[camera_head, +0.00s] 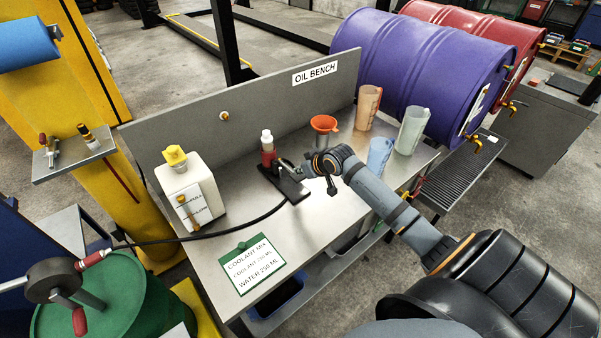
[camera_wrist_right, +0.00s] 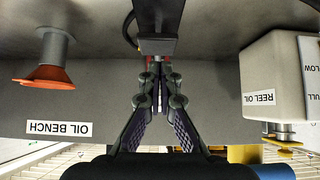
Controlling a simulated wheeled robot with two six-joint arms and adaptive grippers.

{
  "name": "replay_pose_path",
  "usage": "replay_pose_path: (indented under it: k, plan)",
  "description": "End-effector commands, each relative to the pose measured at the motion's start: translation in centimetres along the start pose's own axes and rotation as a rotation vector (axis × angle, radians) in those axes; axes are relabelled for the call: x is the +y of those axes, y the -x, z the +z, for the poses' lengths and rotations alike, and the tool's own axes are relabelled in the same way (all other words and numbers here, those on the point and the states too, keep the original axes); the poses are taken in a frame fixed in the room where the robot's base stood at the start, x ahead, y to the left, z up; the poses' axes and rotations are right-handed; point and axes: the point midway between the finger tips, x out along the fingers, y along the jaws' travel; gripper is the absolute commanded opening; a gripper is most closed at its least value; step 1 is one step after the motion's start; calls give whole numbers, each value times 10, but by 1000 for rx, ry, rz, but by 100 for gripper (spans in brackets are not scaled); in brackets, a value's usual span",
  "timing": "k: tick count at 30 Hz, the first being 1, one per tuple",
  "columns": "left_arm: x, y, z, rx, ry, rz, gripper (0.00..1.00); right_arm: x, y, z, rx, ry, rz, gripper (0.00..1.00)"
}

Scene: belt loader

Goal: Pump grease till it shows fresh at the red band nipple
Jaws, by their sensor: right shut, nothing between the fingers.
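My right gripper (camera_head: 307,168) is over the oil bench, shut and empty. In the right wrist view its fingers (camera_wrist_right: 157,75) meet just in front of a dark block (camera_wrist_right: 157,28). In the head view a black plate (camera_head: 292,190) with a small dark fitting lies on the bench beside the gripper; whether they touch I cannot tell. A black hose (camera_head: 200,238) runs from near the green drum (camera_head: 120,308) to this plate. A crank with red grips (camera_head: 82,318) sits on the drum. No red band nipple can be made out. My left gripper is out of view.
The bench (camera_head: 213,268) holds a white oil jug (camera_head: 190,176), a red-filled bottle (camera_head: 268,155), an orange funnel (camera_head: 323,123), several measuring jugs (camera_head: 412,130) and a green-edged coolant card (camera_head: 252,265). A small shelf (camera_head: 75,160) carries small fittings. Purple (camera_head: 415,65) and red drums (camera_head: 490,30) lie behind.

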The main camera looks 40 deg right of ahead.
Motion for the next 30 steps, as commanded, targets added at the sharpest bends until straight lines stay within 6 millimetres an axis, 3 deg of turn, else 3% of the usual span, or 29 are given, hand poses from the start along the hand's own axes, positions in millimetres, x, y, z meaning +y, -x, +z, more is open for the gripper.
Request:
replay_pose_path:
  k: [17,27,30]
  plan:
    - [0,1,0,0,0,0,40,1,-13,14,8,0,1,0]
    - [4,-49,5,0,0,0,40,1,-47,55,253,-2,1,0]
    - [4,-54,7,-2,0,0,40,1,-53,60,268,-2,1,0]
